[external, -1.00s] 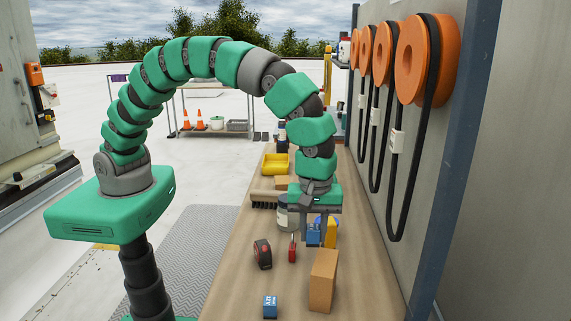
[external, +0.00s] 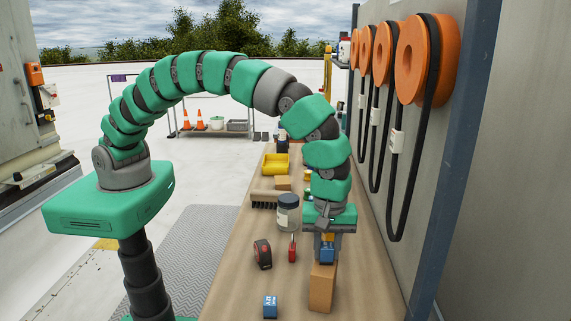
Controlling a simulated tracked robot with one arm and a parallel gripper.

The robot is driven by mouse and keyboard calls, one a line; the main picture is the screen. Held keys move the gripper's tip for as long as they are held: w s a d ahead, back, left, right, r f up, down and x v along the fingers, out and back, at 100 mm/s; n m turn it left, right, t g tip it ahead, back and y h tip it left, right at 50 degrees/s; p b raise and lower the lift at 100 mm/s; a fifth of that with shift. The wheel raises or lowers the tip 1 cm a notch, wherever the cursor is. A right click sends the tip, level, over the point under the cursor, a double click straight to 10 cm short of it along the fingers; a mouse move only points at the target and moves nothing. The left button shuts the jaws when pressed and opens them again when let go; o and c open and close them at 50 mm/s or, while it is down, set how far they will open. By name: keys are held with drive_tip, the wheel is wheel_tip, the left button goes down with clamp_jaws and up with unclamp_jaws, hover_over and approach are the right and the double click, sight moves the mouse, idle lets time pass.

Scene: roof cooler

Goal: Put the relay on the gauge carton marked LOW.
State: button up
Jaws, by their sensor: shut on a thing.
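My gripper (external: 327,243) points down over the wood bench and is shut on a small blue block with pale markings, which I take for the relay (external: 327,254). The jaws partly hide it. A tall brown carton (external: 321,290) stands upright near the front right of the bench. The relay is at the carton's top edge in the picture; I cannot tell whether they touch. No LOW marking can be read on this carton. Another brown carton (external: 283,183) lies farther back. A similar blue block (external: 270,306) with white marks stands at the front.
A tape measure (external: 263,254) and a small red item (external: 292,252) lie left of the carton. A dark-lidded jar (external: 288,212), a brush (external: 268,200) and a yellow bin (external: 275,164) are behind. Orange hose reels (external: 425,60) hang on the right wall.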

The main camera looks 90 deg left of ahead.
sight(327, 245)
drive_tip(key=shift+f, duration=0.1)
drive_tip(key=o, duration=1)
drive_tip(key=shift+c, duration=0.2)
wheel_tip(327, 245, up, 12)
drive_tip(key=b, duration=0.2)
drive_tip(key=shift+b, duration=0.3)
